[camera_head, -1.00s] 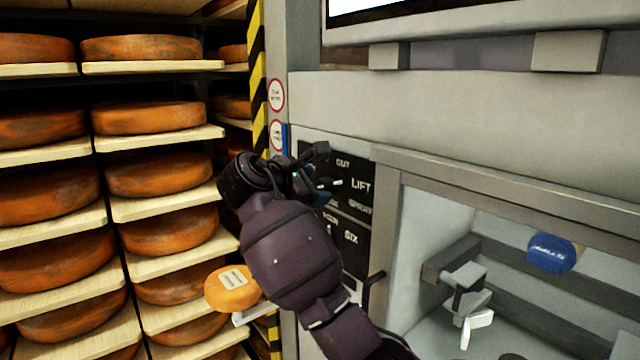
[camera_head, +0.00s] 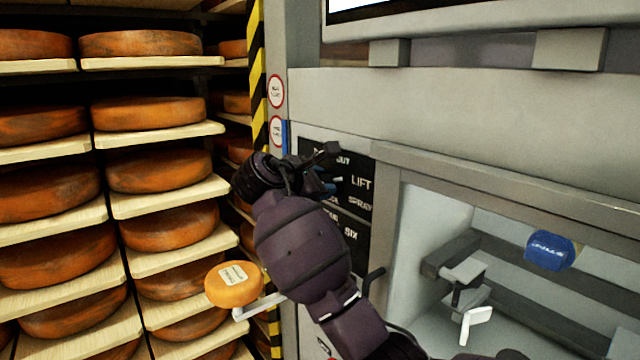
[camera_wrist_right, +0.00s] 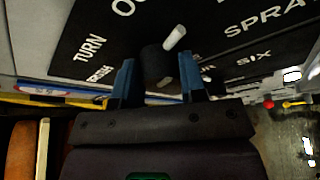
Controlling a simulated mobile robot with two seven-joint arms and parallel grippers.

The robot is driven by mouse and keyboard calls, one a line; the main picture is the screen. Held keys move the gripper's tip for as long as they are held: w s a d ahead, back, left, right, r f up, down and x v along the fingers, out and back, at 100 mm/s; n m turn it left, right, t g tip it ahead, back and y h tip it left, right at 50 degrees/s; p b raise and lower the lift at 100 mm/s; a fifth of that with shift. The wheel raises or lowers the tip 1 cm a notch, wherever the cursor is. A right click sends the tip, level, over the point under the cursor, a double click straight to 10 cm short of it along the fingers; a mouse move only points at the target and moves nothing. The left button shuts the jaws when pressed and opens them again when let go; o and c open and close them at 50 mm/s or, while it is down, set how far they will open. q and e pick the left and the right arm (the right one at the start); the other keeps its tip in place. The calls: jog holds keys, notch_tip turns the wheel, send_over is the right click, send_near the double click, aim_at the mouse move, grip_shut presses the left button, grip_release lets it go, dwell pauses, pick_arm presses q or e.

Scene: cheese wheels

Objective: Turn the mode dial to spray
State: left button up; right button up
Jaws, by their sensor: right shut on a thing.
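The mode dial (camera_wrist_right: 157,66) is a dark round knob with a white pointer bar, on the black labelled panel (camera_head: 358,168). In the right wrist view the bar slants up and right, between the TURN and SPRAY words. My right gripper (camera_wrist_right: 157,78) has its blue fingers on either side of the knob, shut on it. In the head view my right gripper (camera_head: 325,184) is at the panel's left part, and my dark wrist hides much of the dial and the lower left labels. The SPRAY word (camera_head: 360,202) is to the right of the gripper. My left gripper is not in view.
Shelves of orange cheese wheels (camera_head: 160,170) fill the left. One labelled wheel (camera_head: 234,284) sits by my forearm. A striped post (camera_head: 257,80) stands beside the panel. To the right is an open machine bay with a blue roller (camera_head: 550,251) and a white-tipped bracket (camera_head: 476,318).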

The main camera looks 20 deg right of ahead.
jog(key=shift+m+t, duration=0.6)
jog(key=shift+m, duration=0.3)
jog(key=shift+f+m+t+b, duration=0.1)
jog(key=shift+m+t+b, duration=0.3)
jog(key=shift+m, duration=0.5)
jog(key=shift+m+t+b, duration=0.3)
jog(key=shift+m+t, duration=0.1)
jog(key=shift+m, duration=0.2)
jog(key=shift+m+t+b, duration=0.3)
jog(key=shift+m+b, duration=0.1)
jog(key=shift+m, duration=0.3)
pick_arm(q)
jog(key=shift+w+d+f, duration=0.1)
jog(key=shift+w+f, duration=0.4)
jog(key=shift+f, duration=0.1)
pick_arm(e)
jog(key=shift+m+h, duration=0.3)
jog(key=shift+h, duration=0.1)
jog(key=o, duration=0.9)
